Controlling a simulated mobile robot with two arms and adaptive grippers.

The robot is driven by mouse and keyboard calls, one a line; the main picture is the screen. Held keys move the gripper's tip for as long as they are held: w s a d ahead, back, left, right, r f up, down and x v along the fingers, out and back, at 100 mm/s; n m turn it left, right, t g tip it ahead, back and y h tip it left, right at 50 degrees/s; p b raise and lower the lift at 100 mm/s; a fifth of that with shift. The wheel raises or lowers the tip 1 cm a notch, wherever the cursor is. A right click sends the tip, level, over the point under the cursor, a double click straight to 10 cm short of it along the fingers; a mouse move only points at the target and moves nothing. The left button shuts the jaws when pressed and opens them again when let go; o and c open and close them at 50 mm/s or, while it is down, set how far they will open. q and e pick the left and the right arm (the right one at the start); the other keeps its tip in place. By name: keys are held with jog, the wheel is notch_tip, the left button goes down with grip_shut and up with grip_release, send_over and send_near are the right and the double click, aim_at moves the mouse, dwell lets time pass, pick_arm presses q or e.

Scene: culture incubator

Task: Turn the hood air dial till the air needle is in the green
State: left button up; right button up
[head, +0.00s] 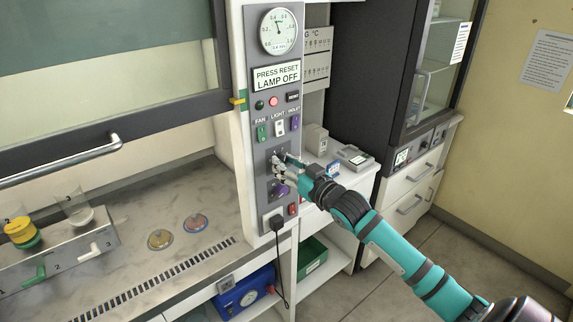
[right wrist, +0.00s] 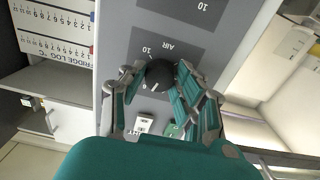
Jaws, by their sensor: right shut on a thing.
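The round white gauge (head: 278,31) is at the top of the hood's control panel. Its thin dark needle points up, slightly left; I cannot make out a green band at this size. The black air dial (right wrist: 160,74) shows in the right wrist view beside the word AIR, on a dark grey plate with numbers. My right gripper (head: 281,172) is at the lower panel, and its fingers are closed around the dial in the right wrist view (right wrist: 157,82). In the head view the fingers mostly hide the dial. My left gripper is in neither view.
A sign (head: 277,77) reads "PRESS RESET LAMP OFF". A purple knob (head: 279,190) and a plugged black cord (head: 276,224) sit below my gripper. The hood worktop (head: 130,215) is at left.

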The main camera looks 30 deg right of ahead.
grip_shut()
jog(key=m+p, duration=0.3)
jog(key=shift+r, duration=0.15)
jog(key=shift+m+p, duration=0.9)
jog(key=shift+m, duration=1.2)
jog(key=o, duration=1)
grip_release()
